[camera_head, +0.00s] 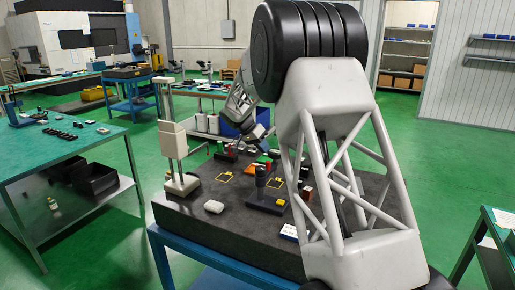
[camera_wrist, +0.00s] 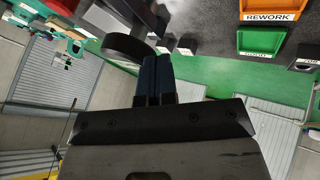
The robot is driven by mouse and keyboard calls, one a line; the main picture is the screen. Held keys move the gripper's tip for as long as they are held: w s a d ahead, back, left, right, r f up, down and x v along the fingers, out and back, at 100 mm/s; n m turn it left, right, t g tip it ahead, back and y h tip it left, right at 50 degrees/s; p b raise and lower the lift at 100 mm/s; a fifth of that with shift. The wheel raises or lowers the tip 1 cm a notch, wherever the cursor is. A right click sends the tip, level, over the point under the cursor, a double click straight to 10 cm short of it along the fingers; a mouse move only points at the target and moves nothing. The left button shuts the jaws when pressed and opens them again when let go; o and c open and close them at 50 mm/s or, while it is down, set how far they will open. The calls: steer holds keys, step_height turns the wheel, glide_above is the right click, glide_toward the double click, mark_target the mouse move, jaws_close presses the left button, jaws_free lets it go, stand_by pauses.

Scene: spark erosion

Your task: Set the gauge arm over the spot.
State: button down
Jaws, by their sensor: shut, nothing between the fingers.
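A beige upright column (camera_head: 172,140) with a sliding block stands on a foot (camera_head: 182,184) at the left of the dark stone plate. A dark post (camera_head: 261,178) on a flat dark base (camera_head: 267,204) stands near the plate's middle. I cannot tell which of these carries the gauge arm.
The stone plate (camera_head: 225,228) rests on a blue stand. A white rounded object (camera_head: 214,206) lies near its front left. An orange bin (camera_wrist: 271,9) and a green bin (camera_wrist: 261,41) show in the wrist view. My arm hides much of the plate's right side.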

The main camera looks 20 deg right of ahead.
steer(key=shift+s+d, duration=0.15)
steer(key=shift+d, duration=0.15)
steer(key=shift+d, duration=0.1)
stand_by(0.3)
steer(key=w+a+r, duration=0.5)
steer(key=a+r, duration=0.3)
steer(key=shift+a, duration=0.35)
stand_by(0.5)
